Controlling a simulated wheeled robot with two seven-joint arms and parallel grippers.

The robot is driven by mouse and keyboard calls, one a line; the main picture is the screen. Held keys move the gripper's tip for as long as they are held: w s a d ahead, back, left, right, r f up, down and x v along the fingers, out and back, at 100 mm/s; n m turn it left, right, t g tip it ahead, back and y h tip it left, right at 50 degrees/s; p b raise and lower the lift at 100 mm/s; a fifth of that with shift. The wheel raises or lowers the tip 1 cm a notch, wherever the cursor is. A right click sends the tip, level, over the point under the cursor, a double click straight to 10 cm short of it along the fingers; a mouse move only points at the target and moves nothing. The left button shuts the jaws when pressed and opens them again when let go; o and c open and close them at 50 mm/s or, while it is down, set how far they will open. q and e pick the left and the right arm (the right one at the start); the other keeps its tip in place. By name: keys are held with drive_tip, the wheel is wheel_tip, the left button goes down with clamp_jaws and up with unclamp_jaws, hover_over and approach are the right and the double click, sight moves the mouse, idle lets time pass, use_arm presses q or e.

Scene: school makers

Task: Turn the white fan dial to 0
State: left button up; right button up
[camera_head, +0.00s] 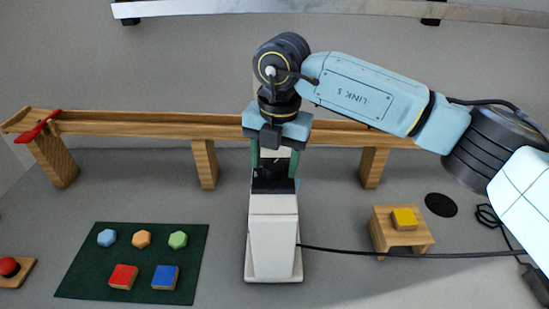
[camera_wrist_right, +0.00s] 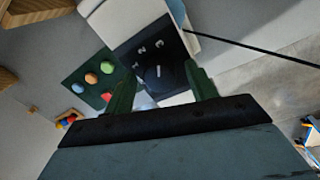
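The white fan (camera_head: 272,235) is an upright tower at the middle of the head view, with a black control panel (camera_head: 273,186) at its top. In the right wrist view the panel (camera_wrist_right: 133,47) carries small white marks, too small to read surely. A dark round dial (camera_wrist_right: 170,77) with a white pointer line sits on it. My right gripper (camera_head: 274,172) is directly above the panel, pointing down. Its green fingers are apart, one on each side of the dial in the right wrist view (camera_wrist_right: 160,75). Whether they touch it I cannot tell. My left gripper is out of view.
A wooden ramp (camera_head: 120,122) runs behind the fan. A green mat (camera_head: 80,270) with several coloured blocks lies left. A red button (camera_head: 9,266) is at far left. A small wooden stand (camera_head: 385,236) with a yellow block (camera_head: 404,219) is right. A black cable (camera_head: 440,256) extends rightward from the fan.

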drive_tip(key=c, duration=0.9)
drive_tip(key=shift+o, duration=0.2)
